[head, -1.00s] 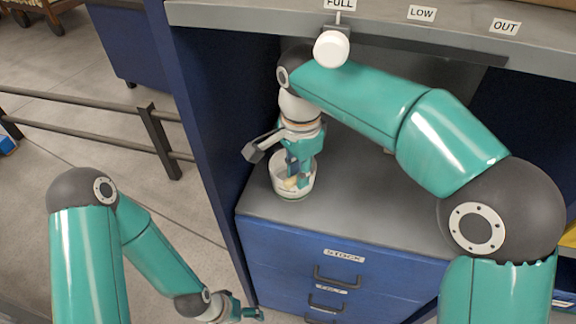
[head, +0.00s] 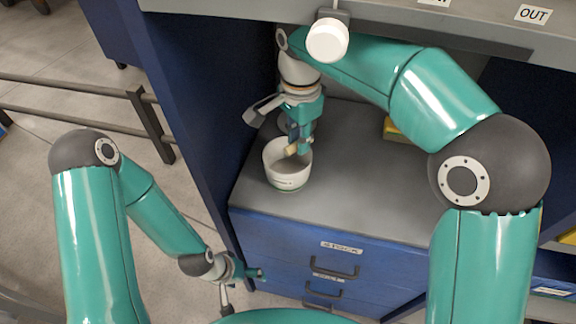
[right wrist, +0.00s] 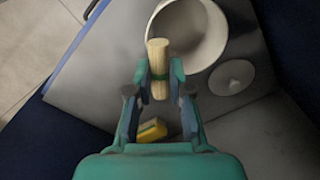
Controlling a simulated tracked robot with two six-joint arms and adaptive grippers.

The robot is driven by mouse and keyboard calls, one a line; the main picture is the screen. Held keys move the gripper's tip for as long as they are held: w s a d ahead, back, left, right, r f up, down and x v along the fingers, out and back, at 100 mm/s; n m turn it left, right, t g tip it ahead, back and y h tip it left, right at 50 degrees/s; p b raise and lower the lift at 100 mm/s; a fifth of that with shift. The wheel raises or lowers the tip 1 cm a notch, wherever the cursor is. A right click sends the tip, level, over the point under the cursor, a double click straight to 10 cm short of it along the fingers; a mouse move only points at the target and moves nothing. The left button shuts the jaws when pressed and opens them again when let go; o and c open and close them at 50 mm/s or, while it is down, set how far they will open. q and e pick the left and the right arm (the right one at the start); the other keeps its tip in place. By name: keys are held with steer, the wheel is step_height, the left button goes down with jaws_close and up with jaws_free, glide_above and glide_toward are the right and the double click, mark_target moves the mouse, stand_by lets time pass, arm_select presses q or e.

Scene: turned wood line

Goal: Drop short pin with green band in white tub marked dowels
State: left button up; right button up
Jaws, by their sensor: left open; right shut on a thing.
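The short pin (right wrist: 158,57) is pale wood with a green band (right wrist: 158,76) near the gripper. My right gripper (right wrist: 159,82) is shut on it. In the head view the pin (head: 291,149) shows at the fingertips of the right gripper (head: 304,146), at the upper right rim of the white tub (head: 287,182). In the right wrist view the tub (right wrist: 217,50) is just right of the pin, and its visible inside looks empty. The tub stands upright; its label is too small to read. My left gripper (head: 243,286) is open and empty, low beside the drawers.
The tub stands on a grey top (head: 350,190) over blue drawers (head: 300,255). A pale round disc (right wrist: 232,77) lies by the tub. A yellow block (right wrist: 151,130) with green lies on the top. A shelf (head: 400,20) hangs above; a blue panel (head: 200,120) stands left.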

steer(key=shift+w+d+r, duration=0.15)
steer(key=shift+w+r, duration=0.3)
steer(key=shift+r, duration=0.05)
steer(key=f+b, duration=0.6)
steer(key=shift+w+a, duration=0.35)
steer(key=shift+a, duration=0.05)
steer(key=shift+w+a+f, duration=0.1)
steer(key=shift+w+f, duration=0.55)
steer(key=shift+w, duration=0.25)
steer(key=o, duration=0.4)
steer(key=shift+s+r, duration=0.25)
steer(key=shift+s, duration=0.1)
steer(key=shift+o, duration=2.2)
steer(key=shift+w+f, duration=0.15)
arm_select(q)
step_height(320, 180, down, 6)
steer(key=w, duration=0.2)
steer(key=shift+d+f, duration=0.15)
steer(key=shift+f, duration=0.05)
